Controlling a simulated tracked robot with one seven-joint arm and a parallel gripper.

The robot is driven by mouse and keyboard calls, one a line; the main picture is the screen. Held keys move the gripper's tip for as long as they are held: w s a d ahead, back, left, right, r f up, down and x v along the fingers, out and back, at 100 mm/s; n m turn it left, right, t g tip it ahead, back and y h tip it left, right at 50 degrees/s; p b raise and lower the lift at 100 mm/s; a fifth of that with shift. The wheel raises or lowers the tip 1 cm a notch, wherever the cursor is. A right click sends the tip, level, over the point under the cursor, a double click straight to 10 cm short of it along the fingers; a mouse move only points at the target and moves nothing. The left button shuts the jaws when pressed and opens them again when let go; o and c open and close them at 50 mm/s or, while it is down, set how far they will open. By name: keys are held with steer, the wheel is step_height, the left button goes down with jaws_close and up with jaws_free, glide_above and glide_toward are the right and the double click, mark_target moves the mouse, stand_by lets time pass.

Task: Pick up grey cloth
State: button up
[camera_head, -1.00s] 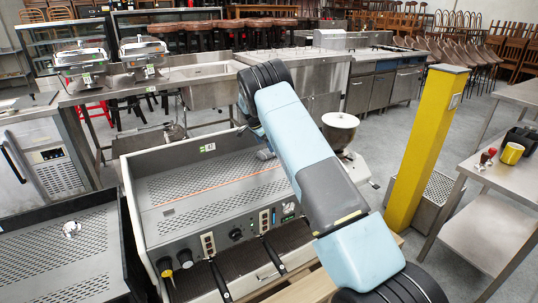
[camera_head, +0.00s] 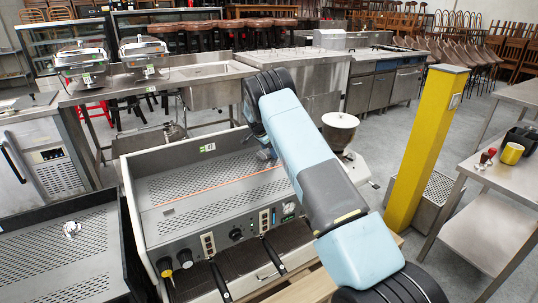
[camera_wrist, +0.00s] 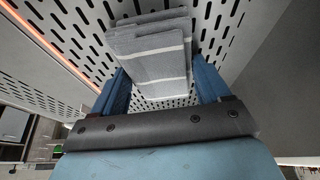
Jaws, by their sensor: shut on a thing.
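The grey cloth (camera_wrist: 160,68), folded with pale stripes, is between the two blue fingers of my gripper (camera_wrist: 163,82) in the wrist view. The gripper is shut on it. Behind the cloth is the slotted metal top of the espresso machine (camera_head: 205,190). I cannot tell whether the cloth still touches that top.
A second machine with a perforated top (camera_head: 60,255) stands at the left. A grinder with a round hopper (camera_head: 340,125) is just right of my arm. A yellow post (camera_head: 425,150) and a steel table (camera_head: 500,180) with a yellow mug (camera_head: 512,153) are further right.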

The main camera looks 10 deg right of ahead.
steer(key=shift+c, duration=0.9)
